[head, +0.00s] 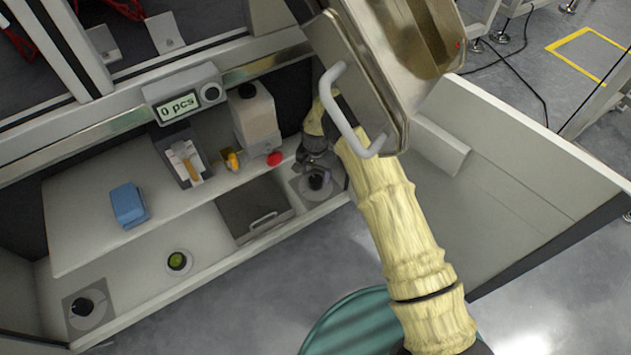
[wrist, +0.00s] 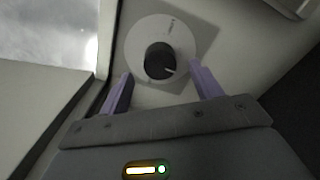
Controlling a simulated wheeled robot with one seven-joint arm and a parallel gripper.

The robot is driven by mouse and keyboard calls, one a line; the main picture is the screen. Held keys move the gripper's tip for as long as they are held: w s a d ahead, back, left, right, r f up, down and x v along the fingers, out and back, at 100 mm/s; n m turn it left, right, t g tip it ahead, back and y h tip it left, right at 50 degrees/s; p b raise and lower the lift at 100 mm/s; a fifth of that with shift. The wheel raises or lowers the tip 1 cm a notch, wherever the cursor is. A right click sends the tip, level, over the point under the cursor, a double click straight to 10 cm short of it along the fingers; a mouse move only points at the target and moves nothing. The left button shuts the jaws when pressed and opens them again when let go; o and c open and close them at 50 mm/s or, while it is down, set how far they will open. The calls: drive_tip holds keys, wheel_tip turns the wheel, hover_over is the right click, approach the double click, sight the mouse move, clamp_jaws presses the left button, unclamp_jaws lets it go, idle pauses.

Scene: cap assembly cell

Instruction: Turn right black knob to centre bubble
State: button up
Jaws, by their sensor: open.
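The right black knob (wrist: 160,61) stands on a pale round dial plate in the wrist view, with a white pointer mark on its side. My gripper (wrist: 160,85) is open, its two purple fingers on either side just short of the knob. In the head view the right knob (head: 316,182) sits at the right end of the shelf, partly hidden by my gripper (head: 318,172). The round green bubble level (head: 177,261) is in the middle of the front strip; the bubble itself is too small to make out. The left black knob (head: 83,306) is at the far left.
A blue block (head: 128,204) lies on the shelf. A display (head: 180,105) reads "0 pcs". A white container (head: 256,122) and a red button (head: 274,159) stand close left of my gripper. A recessed drawer (head: 255,212) lies between the level and the right knob.

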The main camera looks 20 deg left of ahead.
sight(316, 179)
wheel_tip(316, 179, down, 4)
drive_tip(key=shift+r+b, duration=0.1)
drive_tip(key=shift+b, duration=0.75)
drive_tip(key=c, duration=1)
